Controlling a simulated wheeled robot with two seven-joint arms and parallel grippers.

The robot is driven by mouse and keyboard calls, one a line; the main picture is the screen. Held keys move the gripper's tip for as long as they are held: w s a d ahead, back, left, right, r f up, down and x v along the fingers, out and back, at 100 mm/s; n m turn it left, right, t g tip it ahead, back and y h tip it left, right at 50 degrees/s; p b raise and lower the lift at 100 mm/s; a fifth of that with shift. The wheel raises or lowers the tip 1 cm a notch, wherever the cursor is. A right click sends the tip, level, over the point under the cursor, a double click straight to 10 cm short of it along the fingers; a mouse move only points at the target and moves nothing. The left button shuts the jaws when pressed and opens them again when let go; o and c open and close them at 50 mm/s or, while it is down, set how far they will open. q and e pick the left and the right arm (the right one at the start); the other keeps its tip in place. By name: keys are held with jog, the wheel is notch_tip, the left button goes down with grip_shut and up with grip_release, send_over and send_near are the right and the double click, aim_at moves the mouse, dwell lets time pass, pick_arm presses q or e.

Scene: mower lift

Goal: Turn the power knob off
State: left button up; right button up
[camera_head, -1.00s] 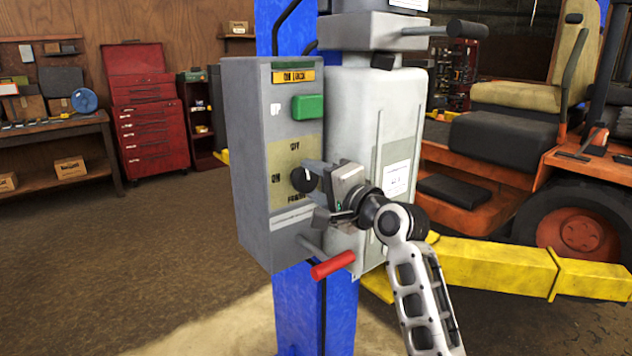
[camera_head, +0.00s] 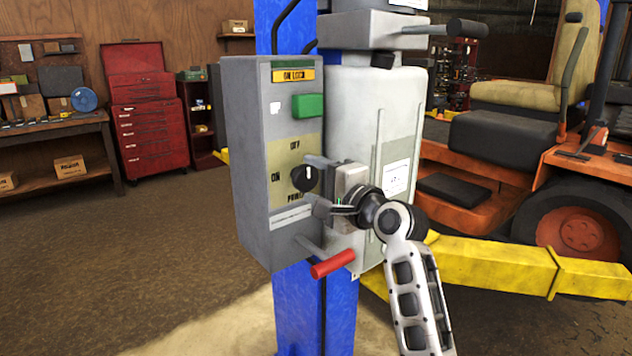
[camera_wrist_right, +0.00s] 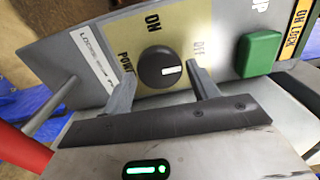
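The power knob (camera_head: 304,179) is a round black dial with a white mark, on the tan plate of the grey control box (camera_head: 248,165). In the right wrist view the knob (camera_wrist_right: 153,69) has its white mark pointing to the side where the OFF label (camera_wrist_right: 197,48) is. My right gripper (camera_head: 318,184) is just to the right of the knob, facing it. In the right wrist view its two fingers (camera_wrist_right: 161,78) are spread, one to each side of the knob, with gaps between. My left gripper is out of view.
A green button (camera_head: 308,105) sits above the knob. A blue post (camera_head: 298,310) carries the box. A yellow lift arm (camera_head: 500,264) and an orange mower (camera_head: 575,210) are at the right.

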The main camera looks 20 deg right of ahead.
jog(key=shift+o, duration=0.5)
jog(key=b+v, duration=0.2)
jog(key=v, duration=1.4)
notch_tip(320, 180, down, 22)
jog(key=s+a+n+g+h, duration=0.1)
jog(key=a+n+g+h, duration=0.1)
jog(key=n+g+h, duration=0.3)
jog(key=s+a+f+n+g, duration=0.1)
jog(key=s+a+f+n, duration=0.2)
jog(key=s+f+n, duration=0.3)
jog(key=s+a+f+n+y, duration=0.1)
jog(key=s+a+f+n, duration=0.3)
jog(key=s+f, duration=0.6)
notch_tip(320, 180, down, 3)
jog(key=shift+s+a+f+n+g+y, duration=0.1)
jog(key=shift+s+a+n+g+y, duration=0.25)
jog(key=shift+n, duration=0.55)
